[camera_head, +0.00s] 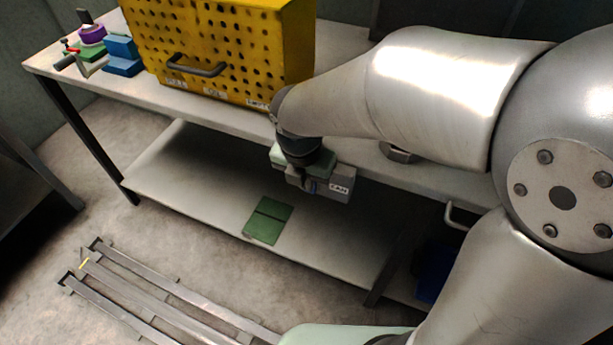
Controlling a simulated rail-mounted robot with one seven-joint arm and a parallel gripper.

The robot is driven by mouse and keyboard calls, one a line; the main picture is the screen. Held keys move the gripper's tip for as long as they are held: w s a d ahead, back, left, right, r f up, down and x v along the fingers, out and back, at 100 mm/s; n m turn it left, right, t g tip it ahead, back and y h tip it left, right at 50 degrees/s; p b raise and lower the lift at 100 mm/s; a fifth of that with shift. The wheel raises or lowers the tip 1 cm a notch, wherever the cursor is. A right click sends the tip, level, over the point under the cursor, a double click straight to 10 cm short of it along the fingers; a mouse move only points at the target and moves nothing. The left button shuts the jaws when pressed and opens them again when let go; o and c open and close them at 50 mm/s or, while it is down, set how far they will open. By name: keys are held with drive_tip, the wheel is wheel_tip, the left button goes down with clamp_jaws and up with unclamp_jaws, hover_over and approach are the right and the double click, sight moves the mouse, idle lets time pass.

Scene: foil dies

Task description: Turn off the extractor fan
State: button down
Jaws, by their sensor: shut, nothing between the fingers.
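A small grey box (334,193) with a white label that seems to read "FAN" is at the front edge of the workbench, right of the middle. My gripper (308,186) points down in front of the left part of this box. It is shut and empty. The hand and wrist hide the box's left side, and I cannot see a switch lever or its position. I cannot tell whether the fingers touch the box. The fan itself is not recognisable in view.
A yellow perforated cabinet (225,45) with a dark handle (196,68) stands on the workbench (110,75). Blue blocks (122,55) and a purple ring (91,34) are at the left. A green mat (268,220) lies on the lower shelf (185,185). Metal rails (150,290) run along the floor.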

drive_tip(key=shift+w+r, duration=0.15)
drive_tip(key=s+a+r+p, duration=0.1)
drive_tip(key=s+r+p, duration=0.2)
drive_tip(key=r, duration=0.7)
drive_tip(key=shift+s+a+r, duration=0.25)
drive_tip(key=shift+s+r, duration=0.05)
drive_tip(key=shift+s, duration=0.35)
